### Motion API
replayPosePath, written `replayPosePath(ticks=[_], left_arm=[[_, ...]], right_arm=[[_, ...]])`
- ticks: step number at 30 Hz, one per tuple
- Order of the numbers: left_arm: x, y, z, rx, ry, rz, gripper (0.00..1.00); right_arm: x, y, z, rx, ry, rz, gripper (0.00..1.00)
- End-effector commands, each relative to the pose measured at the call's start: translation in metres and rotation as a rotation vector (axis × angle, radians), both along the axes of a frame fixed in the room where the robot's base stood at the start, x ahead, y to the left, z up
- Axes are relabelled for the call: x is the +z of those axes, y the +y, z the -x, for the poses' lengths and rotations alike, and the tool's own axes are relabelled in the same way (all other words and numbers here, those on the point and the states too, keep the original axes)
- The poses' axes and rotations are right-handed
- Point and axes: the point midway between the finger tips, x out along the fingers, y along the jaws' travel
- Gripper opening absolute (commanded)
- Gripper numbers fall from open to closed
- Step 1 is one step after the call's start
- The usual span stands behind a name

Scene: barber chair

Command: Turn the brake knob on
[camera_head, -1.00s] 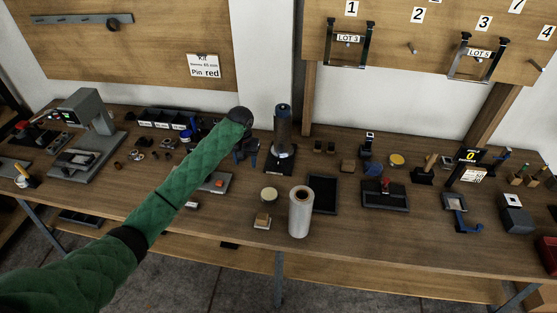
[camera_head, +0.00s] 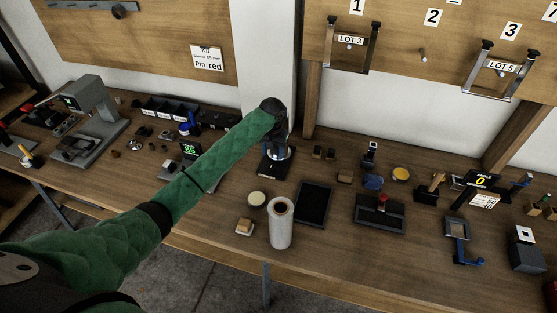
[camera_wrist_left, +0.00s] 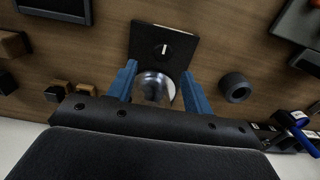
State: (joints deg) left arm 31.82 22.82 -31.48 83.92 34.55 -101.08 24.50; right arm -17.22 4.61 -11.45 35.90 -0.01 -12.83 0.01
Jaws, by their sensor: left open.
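A small device has a black square base (camera_head: 272,168), which also shows in the wrist view (camera_wrist_left: 145,35). On the base is a round dark knob with a white pointer line (camera_wrist_left: 163,49). A shiny metal cylinder (camera_wrist_left: 152,88) stands on the same base beside the knob. My left gripper (camera_wrist_left: 158,70) is open, its two blue fingers on either side of the cylinder; contact cannot be told. In the head view my left gripper and dark wrist (camera_head: 278,133) hide most of the cylinder. My right gripper is not in view.
A white roll (camera_head: 281,224), a black tray (camera_head: 313,204) and a round tin (camera_head: 257,199) stand in front on the bench. A dark ring (camera_wrist_left: 235,88) lies near the base in the wrist view. A grey machine (camera_head: 95,115) stands at the left.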

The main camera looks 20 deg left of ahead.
Motion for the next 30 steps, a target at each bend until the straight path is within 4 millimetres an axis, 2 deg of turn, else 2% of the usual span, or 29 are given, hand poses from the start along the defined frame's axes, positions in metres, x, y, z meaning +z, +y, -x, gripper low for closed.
replayPosePath(ticks=[6,12,18,25,26,30], left_arm=[[-0.028,0.001,0.001,0.002,0.003,0.000,0.51],[-0.053,0.001,0.001,0.001,0.003,-0.001,0.51],[-0.065,0.001,0.001,0.001,0.001,-0.001,0.51],[-0.066,0.001,0.001,0.001,0.000,0.000,0.51],[-0.066,0.001,0.001,0.000,0.000,0.000,0.47],[-0.065,0.001,0.001,0.000,0.001,0.000,0.19]], right_arm=[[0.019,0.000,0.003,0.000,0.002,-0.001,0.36],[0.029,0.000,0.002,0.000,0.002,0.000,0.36],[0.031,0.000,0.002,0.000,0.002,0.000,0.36],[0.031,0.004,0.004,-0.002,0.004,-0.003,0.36],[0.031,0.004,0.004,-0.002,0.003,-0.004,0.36],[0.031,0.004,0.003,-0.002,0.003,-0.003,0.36]])
